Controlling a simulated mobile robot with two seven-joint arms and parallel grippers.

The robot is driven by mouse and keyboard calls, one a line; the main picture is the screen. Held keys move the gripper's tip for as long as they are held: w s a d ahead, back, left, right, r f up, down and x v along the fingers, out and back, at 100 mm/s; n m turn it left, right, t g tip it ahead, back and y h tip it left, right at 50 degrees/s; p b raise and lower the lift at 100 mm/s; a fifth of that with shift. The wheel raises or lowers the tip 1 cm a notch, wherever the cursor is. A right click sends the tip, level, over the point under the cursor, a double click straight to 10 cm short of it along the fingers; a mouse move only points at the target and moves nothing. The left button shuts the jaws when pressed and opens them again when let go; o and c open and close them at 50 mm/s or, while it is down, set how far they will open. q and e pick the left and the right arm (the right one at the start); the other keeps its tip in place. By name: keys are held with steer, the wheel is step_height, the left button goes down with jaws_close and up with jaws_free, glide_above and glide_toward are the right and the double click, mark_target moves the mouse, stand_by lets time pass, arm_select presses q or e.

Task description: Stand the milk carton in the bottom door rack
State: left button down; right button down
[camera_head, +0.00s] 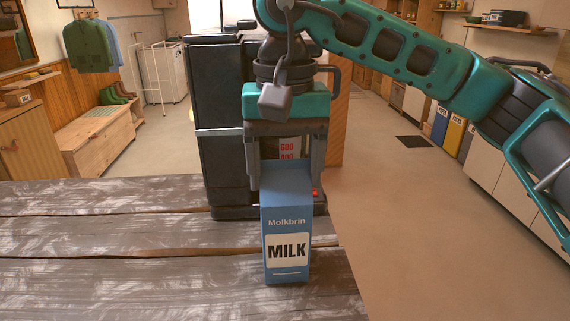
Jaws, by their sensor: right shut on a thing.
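The milk carton (287,235) is blue with a white "MILK" label and stands upright at the right part of the wooden table. Its base looks on or just above the boards; I cannot tell which. My right gripper (284,186) comes down from above and is shut on the carton's upper part, one finger on each side. My left gripper is not in view. I cannot make out a fridge door or its bottom rack.
A tall dark appliance (222,110) stands right behind the carton, with a marked clear container partly hidden by my gripper. The left of the table (110,250) is bare. A bench (95,138) stands at the left wall; the floor at right is open.

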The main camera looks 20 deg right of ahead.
steer(key=shift+r, duration=0.1)
steer(key=shift+f, duration=0.2)
steer(key=shift+c, duration=0.3)
jaws_free()
steer(key=shift+o, duration=0.3)
step_height(320, 180, up, 12)
steer(key=shift+r, duration=0.15)
